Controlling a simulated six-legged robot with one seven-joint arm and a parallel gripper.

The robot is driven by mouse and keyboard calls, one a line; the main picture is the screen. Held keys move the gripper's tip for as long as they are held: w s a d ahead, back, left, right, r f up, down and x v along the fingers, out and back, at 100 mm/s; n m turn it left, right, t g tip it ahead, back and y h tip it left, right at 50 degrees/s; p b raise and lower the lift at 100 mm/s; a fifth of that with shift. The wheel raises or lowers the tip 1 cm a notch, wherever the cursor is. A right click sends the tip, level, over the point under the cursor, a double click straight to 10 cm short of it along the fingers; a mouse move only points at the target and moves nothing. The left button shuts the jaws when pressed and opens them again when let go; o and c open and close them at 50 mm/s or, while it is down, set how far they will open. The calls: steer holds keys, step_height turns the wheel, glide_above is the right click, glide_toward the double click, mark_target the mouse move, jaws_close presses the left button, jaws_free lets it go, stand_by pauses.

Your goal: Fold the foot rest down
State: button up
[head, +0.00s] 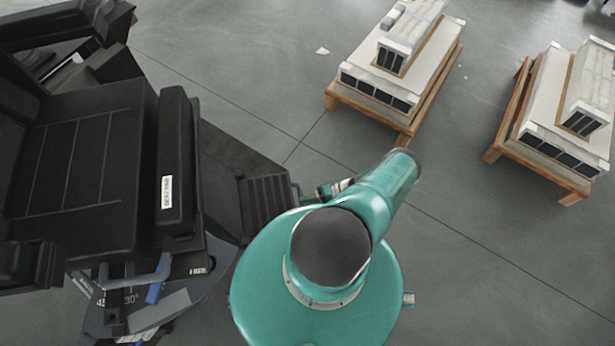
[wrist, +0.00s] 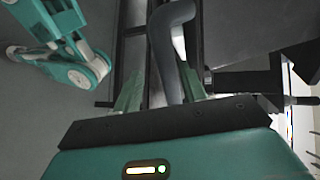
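A black seat unit (head: 80,160) fills the left of the head view. A ribbed dark plate (head: 266,198), which looks like the foot rest, sits low at its right side, beside my arm. In the wrist view my gripper (wrist: 163,85) points at dark framework. Its two green fingers are spread apart. A grey curved bar (wrist: 168,50) shows between the fingers, closer to the right one. I cannot tell whether it touches, or which part of the seat unit it belongs to. In the head view my own arm largely hides the gripper.
A grey lever (head: 140,275) and an angle-marked plate (head: 125,310) are below the seat. A padded black block with a white label (head: 174,160) lies along its right edge. Two wooden pallets (head: 405,138) (head: 570,198) with white loads stand at the upper right. Grey floor between is clear.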

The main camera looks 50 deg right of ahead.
steer(key=v, duration=1.3)
steer(key=shift+s+d, duration=0.25)
steer(key=shift+d, duration=0.05)
steer(key=shift+r, duration=0.1)
